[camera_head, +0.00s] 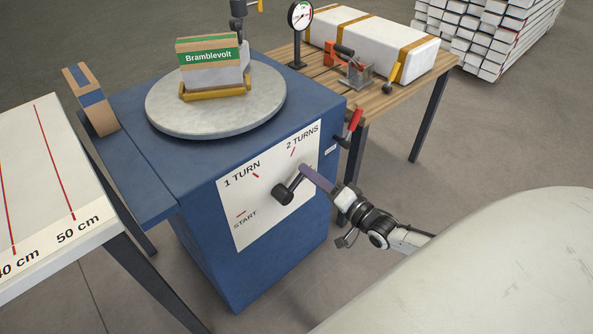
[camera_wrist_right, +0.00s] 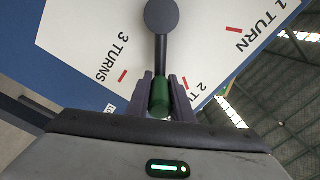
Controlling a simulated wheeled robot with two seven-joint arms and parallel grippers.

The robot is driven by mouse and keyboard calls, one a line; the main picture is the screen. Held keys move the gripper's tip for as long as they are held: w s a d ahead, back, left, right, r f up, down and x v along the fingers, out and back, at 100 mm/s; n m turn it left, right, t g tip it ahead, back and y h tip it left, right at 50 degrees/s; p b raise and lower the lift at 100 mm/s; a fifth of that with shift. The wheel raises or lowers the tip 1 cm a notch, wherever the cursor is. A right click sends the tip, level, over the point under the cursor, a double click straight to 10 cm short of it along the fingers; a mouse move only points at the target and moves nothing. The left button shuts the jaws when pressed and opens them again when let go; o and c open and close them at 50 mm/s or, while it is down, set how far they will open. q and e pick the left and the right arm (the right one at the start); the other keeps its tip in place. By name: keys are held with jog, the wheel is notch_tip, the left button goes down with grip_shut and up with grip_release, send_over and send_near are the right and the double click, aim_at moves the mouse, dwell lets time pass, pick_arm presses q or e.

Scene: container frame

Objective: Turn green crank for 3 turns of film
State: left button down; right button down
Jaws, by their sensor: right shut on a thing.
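The crank is on the white dial plate (camera_head: 240,228) of a blue machine. Its dark hub (camera_head: 283,194) and arm show in the head view, the arm pointing up and right. In the right wrist view its green handle (camera_wrist_right: 160,100) sits between the fingers of my right gripper (camera_wrist_right: 161,88), which is shut on it. In that view the crank arm (camera_wrist_right: 161,50) points between the 2 and 3 turns marks. In the head view my right gripper (camera_head: 312,177) covers the handle. A Bramblevolt carton (camera_head: 208,55), its lower part covered in pale film, stands on the round turntable (camera_head: 165,118). My left gripper is not in view.
A red-handled lever (camera_head: 355,121) is on the machine's right side. A wooden table (camera_head: 403,88) behind holds a gauge (camera_head: 299,17), a clamp-like tool (camera_head: 355,68) and a wrapped white block (camera_head: 372,42). A measuring table (camera_head: 38,180) stands at left, near a small brown box (camera_head: 92,100).

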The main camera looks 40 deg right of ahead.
jog(key=shift+d+f, duration=0.1)
jog(key=shift+f, duration=0.2)
jog(key=c, duration=1.6)
grip_release()
jog(key=shift+o, duration=0.2)
jog(key=s+d+p, duration=0.1)
jog(key=s, duration=0.9)
jog(key=shift+s, duration=0.15)
